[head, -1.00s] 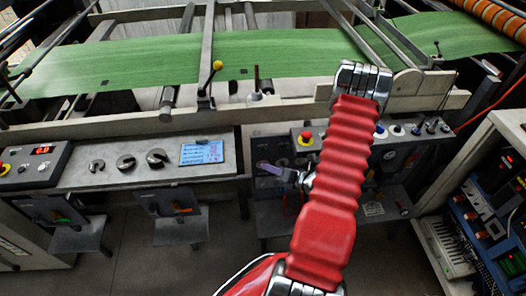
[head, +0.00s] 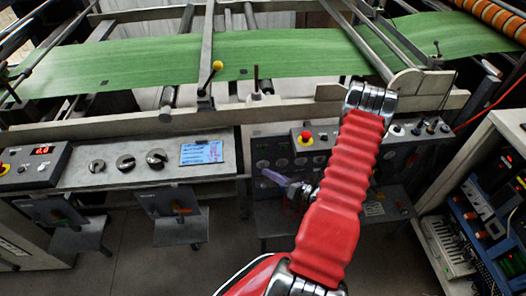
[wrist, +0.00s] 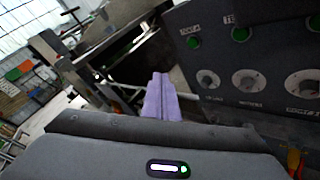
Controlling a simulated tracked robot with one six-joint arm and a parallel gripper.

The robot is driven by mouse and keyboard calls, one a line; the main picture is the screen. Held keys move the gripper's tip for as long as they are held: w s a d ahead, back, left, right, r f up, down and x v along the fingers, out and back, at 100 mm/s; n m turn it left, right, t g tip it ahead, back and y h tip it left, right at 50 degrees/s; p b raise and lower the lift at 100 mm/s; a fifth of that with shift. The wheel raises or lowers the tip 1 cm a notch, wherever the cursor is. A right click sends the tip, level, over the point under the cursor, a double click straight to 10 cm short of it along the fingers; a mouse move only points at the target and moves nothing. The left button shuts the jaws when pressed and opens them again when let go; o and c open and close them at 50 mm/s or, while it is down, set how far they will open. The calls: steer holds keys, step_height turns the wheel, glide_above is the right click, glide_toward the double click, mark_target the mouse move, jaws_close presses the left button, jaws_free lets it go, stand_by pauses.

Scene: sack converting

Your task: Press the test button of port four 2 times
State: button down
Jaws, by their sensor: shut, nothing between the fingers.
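In the wrist view a dark control panel (wrist: 250,75) fills the right side. It has a green button (wrist: 193,42) under a small label and another green button (wrist: 240,34) to its right. The lettering is too blurred to read surely. My gripper shows as two purple fingers (wrist: 160,98), shut together and empty. They point past the left side of the panel, apart from the buttons. My red arm hides part of that panel.
Below the green buttons are several round knobs (wrist: 244,79). In the head view a red emergency button (head: 306,137) sits on the ledge above the panel. A grey console (head: 120,178) stands left, and a rack with blue units (head: 485,210) stands right.

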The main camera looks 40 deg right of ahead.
steer(key=w+d, duration=0.4)
steer(key=w, duration=0.2)
steer(key=shift+w+d, duration=0.15)
stand_by(2.2)
steer(key=shift+w+d, duration=0.2)
steer(key=shift+w, duration=0.15)
steer(key=shift+w+d, duration=0.25)
steer(key=shift+w, duration=0.1)
stand_by(0.9)
steer(key=shift+s+a, duration=0.45)
steer(key=shift+s, duration=0.3)
stand_by(0.4)
steer(key=shift+s+a, duration=0.75)
steer(key=shift+s, duration=0.3)
steer(key=shift+s+a, duration=0.7)
steer(key=shift+s, duration=0.3)
